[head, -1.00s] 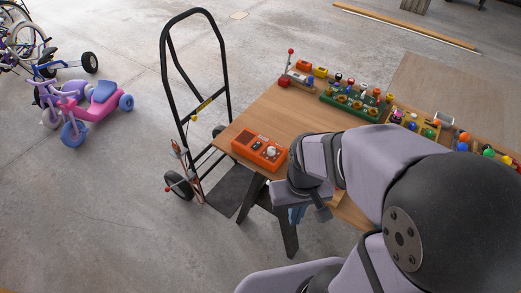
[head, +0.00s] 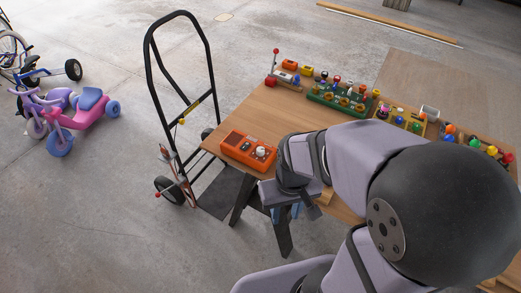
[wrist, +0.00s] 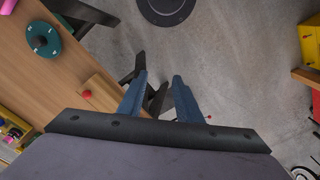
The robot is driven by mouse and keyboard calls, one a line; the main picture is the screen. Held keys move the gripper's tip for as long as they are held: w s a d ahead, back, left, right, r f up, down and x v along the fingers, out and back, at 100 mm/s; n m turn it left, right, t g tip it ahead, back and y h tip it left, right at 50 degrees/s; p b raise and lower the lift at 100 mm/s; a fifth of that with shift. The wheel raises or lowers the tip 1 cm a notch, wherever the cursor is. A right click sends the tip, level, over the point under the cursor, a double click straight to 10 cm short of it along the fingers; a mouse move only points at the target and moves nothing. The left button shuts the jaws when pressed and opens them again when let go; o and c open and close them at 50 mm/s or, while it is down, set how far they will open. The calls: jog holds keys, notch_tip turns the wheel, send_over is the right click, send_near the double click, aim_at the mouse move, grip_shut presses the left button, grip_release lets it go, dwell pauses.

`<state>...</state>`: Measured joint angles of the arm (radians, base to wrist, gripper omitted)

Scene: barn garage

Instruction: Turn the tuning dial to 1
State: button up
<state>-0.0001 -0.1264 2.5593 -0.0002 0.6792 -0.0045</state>
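An orange box (head: 233,145) sits near the left end of the wooden table, with a pale round knob (head: 260,151) on its right part. I cannot read a setting on it. The wrist view shows a teal disc (wrist: 43,39) with white marks on the table at upper left; I cannot tell whether it is the tuning dial. My gripper (wrist: 159,82) is open and empty, its two blue fingers apart over the floor just beyond the table edge. In the head view the gripper (head: 297,211) is partly hidden by my arm, right of and below the orange box.
The table (head: 240,115) carries a green rack (head: 340,105) and several coloured knobs along its far side. A small block with a red knob (wrist: 87,94) lies by the table edge. A black hand truck (head: 153,80) stands left of the table. My arm covers the table's near side.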

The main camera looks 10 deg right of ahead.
jog(key=w+f+t+b, duration=0.5)
jog(key=w+f+b, duration=0.5)
jog(key=w+f, duration=0.25)
jog(key=t+b, duration=1)
jog(key=b, duration=0.5)
send_near(261, 153)
jog(key=shift+h, duration=0.4)
jog(key=w+f, duration=0.3)
jog(key=shift+w+a, duration=0.1)
jog(key=shift+a, duration=0.3)
jog(key=shift+w+d+t+b, duration=0.15)
jog(key=shift+w+t+b, duration=0.15)
jog(key=shift+t+b, duration=0.65)
jog(key=shift+w+r+b, duration=0.1)
jog(key=shift+r+b, duration=0.15)
jog(key=shift+b, duration=0.55)
jog(key=shift+d+r+t, duration=0.1)
jog(key=shift+r+t, duration=0.1)
jog(key=shift+t, duration=0.15)
jog(key=shift+w, duration=0.1)
jog(key=shift+w+d+p, duration=0.15)
jog(key=shift+w+p, duration=0.1)
jog(key=shift+w, duration=1.55)
jog(key=shift+w+d+p, duration=0.1)
jog(key=shift+w+p, duration=0.15)
jog(key=shift+w, duration=1.5)
